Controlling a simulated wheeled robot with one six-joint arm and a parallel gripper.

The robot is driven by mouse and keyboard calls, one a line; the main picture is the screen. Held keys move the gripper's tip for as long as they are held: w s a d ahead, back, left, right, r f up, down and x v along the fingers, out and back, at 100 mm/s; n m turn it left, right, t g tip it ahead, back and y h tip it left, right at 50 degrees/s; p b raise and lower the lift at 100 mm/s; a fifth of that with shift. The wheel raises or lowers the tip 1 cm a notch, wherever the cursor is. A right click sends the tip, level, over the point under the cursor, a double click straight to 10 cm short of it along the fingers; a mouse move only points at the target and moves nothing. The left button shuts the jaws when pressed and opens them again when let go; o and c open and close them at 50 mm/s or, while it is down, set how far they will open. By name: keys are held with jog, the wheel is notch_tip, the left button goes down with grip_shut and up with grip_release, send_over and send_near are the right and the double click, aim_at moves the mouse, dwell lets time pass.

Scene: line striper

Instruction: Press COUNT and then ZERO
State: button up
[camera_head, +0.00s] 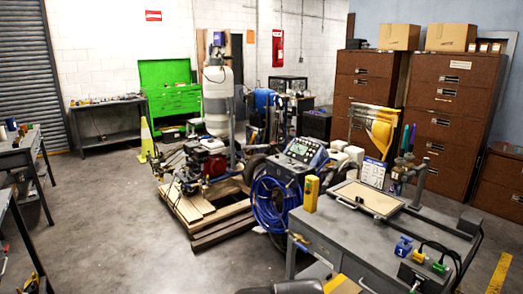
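The line striper (285,172) stands in the middle of the room, just beyond the grey workbench. Its tilted control panel (303,151) faces up toward me, with a small display and several buttons. The lettering is too small to read, so I cannot tell which buttons are COUNT and ZERO. A coil of blue hose (270,203) hangs on the striper's near side. I cannot make out my gripper in this view.
A grey workbench (345,232) at the right carries a yellow device (311,193), a framed board (368,197) and cabled plugs. A pallet (205,215) with an engine lies left of the striper. Open floor (120,235) spreads at left. Brown cabinets (440,110) stand behind.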

grip_shut()
dwell(1.4)
